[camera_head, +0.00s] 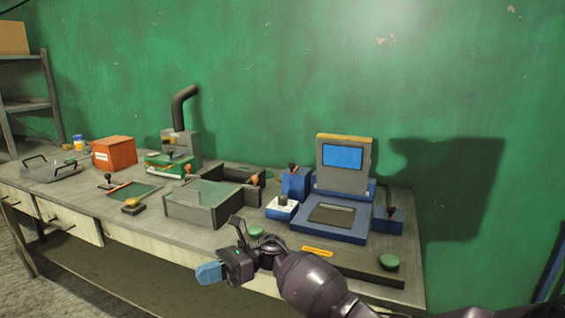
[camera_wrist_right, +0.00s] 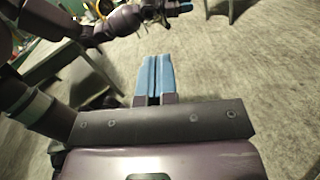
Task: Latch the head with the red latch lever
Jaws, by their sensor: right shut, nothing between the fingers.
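The hinged head (camera_head: 357,180), grey with a blue screen, stands raised and upright over the blue machine base (camera_head: 300,222) on the bench. A small lever with a dark reddish knob (camera_head: 391,211) stands on the blue block at the machine's right; I cannot tell for sure that it is the latch lever. My right gripper (camera_head: 209,272) is in front of the bench, left of the machine and apart from it. Its blue fingers are shut and empty in the right wrist view (camera_wrist_right: 154,75). My left gripper (camera_wrist_right: 184,7) shows only small at that view's top edge; its fingers are unclear.
Green buttons (camera_head: 389,262) sit near the bench's front edge. A grey box (camera_head: 197,208), an orange box (camera_head: 114,153) and a pipe-topped device (camera_head: 182,125) stand to the left. Another blue unit with a dark-knobbed lever (camera_head: 293,182) adjoins the machine. The floor before the bench looks clear.

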